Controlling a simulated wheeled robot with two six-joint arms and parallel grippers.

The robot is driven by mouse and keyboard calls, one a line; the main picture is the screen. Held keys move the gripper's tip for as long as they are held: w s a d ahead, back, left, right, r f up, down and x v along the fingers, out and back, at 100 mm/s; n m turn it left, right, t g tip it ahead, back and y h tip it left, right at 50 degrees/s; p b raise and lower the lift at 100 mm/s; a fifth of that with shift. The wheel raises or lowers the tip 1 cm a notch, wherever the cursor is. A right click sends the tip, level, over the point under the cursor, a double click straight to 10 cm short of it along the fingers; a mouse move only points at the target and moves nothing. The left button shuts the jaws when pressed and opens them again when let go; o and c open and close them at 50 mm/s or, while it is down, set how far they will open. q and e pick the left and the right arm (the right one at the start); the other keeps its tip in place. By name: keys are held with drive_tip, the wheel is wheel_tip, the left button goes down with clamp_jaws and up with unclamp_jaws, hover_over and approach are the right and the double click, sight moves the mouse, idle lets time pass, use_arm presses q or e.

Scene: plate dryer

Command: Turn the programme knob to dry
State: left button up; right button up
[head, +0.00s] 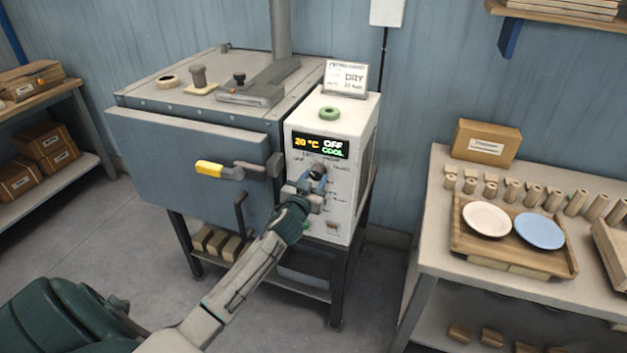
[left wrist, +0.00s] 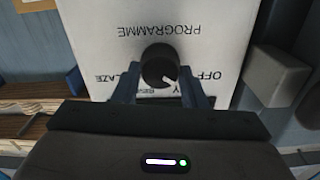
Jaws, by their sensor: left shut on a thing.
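The programme knob (head: 318,169) is a dark round knob on the white control box (head: 355,135) beside the dryer. My left gripper (head: 312,181) is shut on it, one finger on each side. In the left wrist view the knob (left wrist: 160,62) sits between the fingers (left wrist: 160,88), with PROGRAMME upside down above it. Its white pointer slants to the lower right, below the OFF label (left wrist: 208,76). Labels near the fingers are partly hidden. The display (head: 320,146) reads 20 °C, OFF and COOL. My right gripper is out of view.
The dryer door (head: 185,165) is closed, with a yellow-tipped handle (head: 215,170) left of my gripper. A card reading DRY (head: 346,77) and a green ring (head: 329,113) are on the control box. A table at right holds a tray (head: 510,258) with two plates.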

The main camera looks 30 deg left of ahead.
use_arm(q)
drive_tip(key=m+p, duration=0.1)
drive_tip(key=m, duration=0.5)
drive_tip(key=shift+m, duration=0.3)
idle(0.5)
drive_tip(key=o, duration=1)
drive_tip(key=b+v, duration=0.4)
drive_tip(key=v, duration=0.6)
drive_tip(key=shift+s+d, duration=0.2)
drive_tip(key=shift+s, duration=0.15)
